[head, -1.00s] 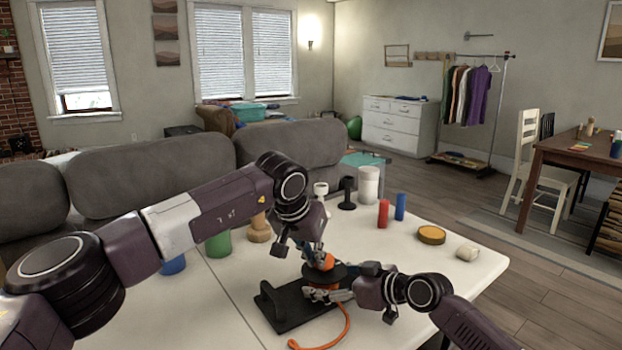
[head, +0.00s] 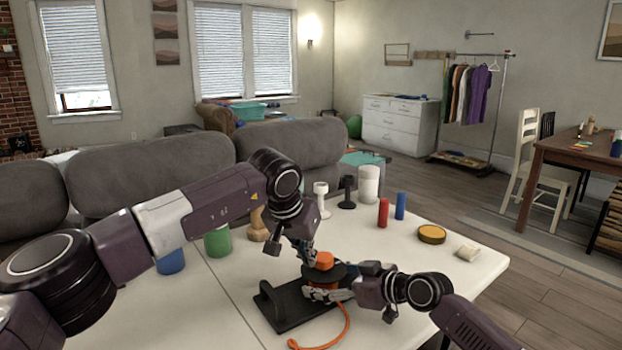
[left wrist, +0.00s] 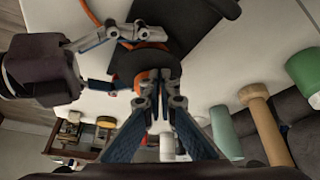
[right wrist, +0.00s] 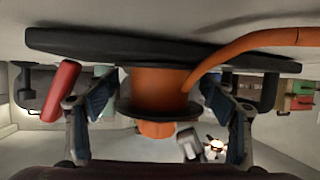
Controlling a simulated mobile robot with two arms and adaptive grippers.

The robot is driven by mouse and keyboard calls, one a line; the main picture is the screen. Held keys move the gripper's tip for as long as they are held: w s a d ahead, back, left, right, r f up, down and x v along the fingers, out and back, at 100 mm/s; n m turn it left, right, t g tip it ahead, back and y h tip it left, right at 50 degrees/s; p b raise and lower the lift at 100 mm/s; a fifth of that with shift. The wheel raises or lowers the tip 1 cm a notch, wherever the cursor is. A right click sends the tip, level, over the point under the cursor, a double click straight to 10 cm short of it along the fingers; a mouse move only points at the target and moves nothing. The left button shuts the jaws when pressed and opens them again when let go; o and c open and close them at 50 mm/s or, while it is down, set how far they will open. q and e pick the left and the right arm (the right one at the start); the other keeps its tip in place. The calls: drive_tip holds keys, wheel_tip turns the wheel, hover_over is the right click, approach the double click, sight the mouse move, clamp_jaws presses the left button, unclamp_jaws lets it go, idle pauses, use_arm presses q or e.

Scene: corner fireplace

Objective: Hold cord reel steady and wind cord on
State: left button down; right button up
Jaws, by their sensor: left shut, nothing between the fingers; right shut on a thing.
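The cord reel stands on the white table on a black base (head: 285,308). It has an orange spool (right wrist: 157,92) between black flanges and an orange knob (head: 324,260) on top. An orange cord (head: 346,325) runs from the spool onto the table, and it crosses the right wrist view (right wrist: 255,42). My left gripper (head: 309,259) is shut and empty, its fingertips beside the knob; I cannot tell if they touch it. In the left wrist view its fingers come together (left wrist: 160,95) near the black flange (left wrist: 135,66). My right gripper (right wrist: 160,98) is shut on the reel, fingers on either side.
A red cylinder (head: 383,212), a blue cylinder (head: 400,205) and a round yellow-topped tin (head: 431,234) stand right. A green cylinder (head: 217,242) stands left.

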use_arm(q)
wheel_tip(320, 180, up, 5)
drive_tip(key=shift+d+r, duration=0.15)
drive_tip(key=shift+r, duration=0.05)
hover_over(327, 273)
drive_tip(key=s+a, duration=0.1)
drive_tip(key=s, duration=0.2)
drive_tip(key=shift+s+a+f, duration=0.1)
drive_tip(key=shift+s+f, duration=0.05)
drive_tip(key=shift+f, duration=2.85)
drive_tip(key=shift+w, duration=0.4)
drive_tip(key=shift+w+a, duration=0.2)
drive_tip(key=shift+w, duration=0.1)
